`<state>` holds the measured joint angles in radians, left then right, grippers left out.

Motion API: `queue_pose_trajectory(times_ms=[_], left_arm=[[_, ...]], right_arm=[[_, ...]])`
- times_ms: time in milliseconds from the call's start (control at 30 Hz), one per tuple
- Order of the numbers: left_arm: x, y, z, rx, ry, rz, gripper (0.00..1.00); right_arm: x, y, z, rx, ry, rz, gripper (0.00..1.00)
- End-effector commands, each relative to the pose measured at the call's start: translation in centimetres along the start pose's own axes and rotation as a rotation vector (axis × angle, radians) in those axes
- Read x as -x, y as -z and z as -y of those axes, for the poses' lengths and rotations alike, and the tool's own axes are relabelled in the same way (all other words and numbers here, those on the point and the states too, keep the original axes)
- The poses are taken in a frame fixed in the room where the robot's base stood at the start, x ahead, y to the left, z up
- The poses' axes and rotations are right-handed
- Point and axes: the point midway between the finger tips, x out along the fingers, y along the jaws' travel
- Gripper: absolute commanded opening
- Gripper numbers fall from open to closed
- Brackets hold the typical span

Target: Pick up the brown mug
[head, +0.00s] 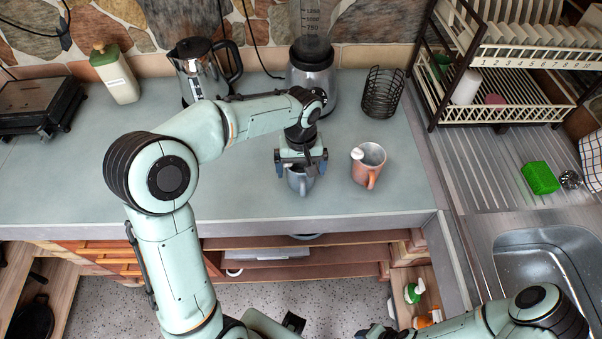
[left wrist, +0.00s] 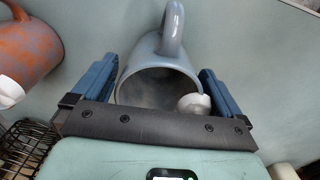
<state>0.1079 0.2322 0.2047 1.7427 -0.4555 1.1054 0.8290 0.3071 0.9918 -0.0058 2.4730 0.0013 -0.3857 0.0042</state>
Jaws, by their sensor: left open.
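The brown mug (head: 365,171) stands upright on the grey-green counter, orange-brown outside and pale inside, with a white piece at its rim. It also shows at the left of the left wrist view (left wrist: 32,48), outside the jaws. My left gripper (head: 301,182) is open over a blue-grey mug (head: 298,176), left of the brown one. In the left wrist view this blue-grey mug (left wrist: 160,62) lies between the two blue fingers, its handle pointing away, with a white piece at its rim. I cannot tell whether the fingers touch it. My right gripper is barely visible at the bottom edge.
Behind the mugs stand a black wire holder (head: 382,93), a blender (head: 314,75) and a coffee pot (head: 200,70). A dish rack (head: 500,115), green sponge (head: 539,178) and sink (head: 550,265) are at the right. The counter left of my left arm is mostly clear.

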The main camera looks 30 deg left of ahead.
Motion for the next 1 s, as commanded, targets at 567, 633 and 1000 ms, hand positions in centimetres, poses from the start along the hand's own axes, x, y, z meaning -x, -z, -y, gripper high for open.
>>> queue_pose_trajectory(times_ms=[567,633,1000], left_arm=[[0.1,0.0,-0.1,-0.001,-0.001,-0.002,0.45],[0.3,0.0,-0.1,-0.001,-0.001,-0.002,0.45],[4.8,0.1,-0.1,-0.001,-0.004,-0.007,0.45]], right_arm=[[0.0,0.0,0.0,0.000,0.000,0.000,0.40],[0.1,0.0,0.0,0.000,0.000,0.000,0.40],[0.8,0.4,0.4,0.002,0.002,-0.006,0.40]])
